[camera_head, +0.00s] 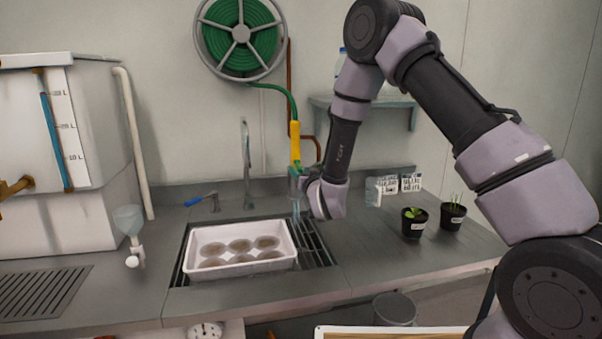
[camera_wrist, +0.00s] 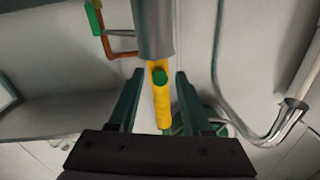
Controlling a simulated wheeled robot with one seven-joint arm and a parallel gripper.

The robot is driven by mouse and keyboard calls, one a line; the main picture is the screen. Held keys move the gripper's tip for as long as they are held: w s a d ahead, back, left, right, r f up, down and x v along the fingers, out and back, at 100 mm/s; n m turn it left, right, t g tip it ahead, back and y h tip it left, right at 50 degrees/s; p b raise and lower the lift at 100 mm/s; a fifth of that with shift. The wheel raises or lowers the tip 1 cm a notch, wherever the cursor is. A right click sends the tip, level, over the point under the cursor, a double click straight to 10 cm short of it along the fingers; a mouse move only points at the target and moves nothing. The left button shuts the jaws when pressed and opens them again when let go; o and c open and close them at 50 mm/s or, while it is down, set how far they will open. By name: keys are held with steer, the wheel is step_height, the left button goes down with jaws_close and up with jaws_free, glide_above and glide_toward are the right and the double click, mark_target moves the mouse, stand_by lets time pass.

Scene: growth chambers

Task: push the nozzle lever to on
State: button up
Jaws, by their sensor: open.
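The hose nozzle has a yellow body (camera_head: 295,143) and a grey end, and hangs from a green hose above the sink. In the wrist view the yellow nozzle body (camera_wrist: 162,110) runs up to a grey cylinder (camera_wrist: 153,30), with a round green piece (camera_wrist: 159,76) near their junction. I cannot tell whether this green piece is the lever. My gripper (camera_wrist: 160,74) is open, with one green finger on each side of the nozzle; contact is unclear. In the head view my gripper (camera_head: 300,185) is at the nozzle's lower end, partly hidden by my wrist.
Two potted seedlings (camera_head: 414,231) stand right on the counter. The hose reel (camera_head: 240,33) is on the wall.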

steer(key=shift+w, duration=0.1)
jaws_close()
steer(key=shift+w+f+t, duration=0.1)
steer(key=shift+f+t, duration=0.25)
steer(key=shift+t, duration=0.05)
steer(key=shift+t+y, duration=0.3)
jaws_free()
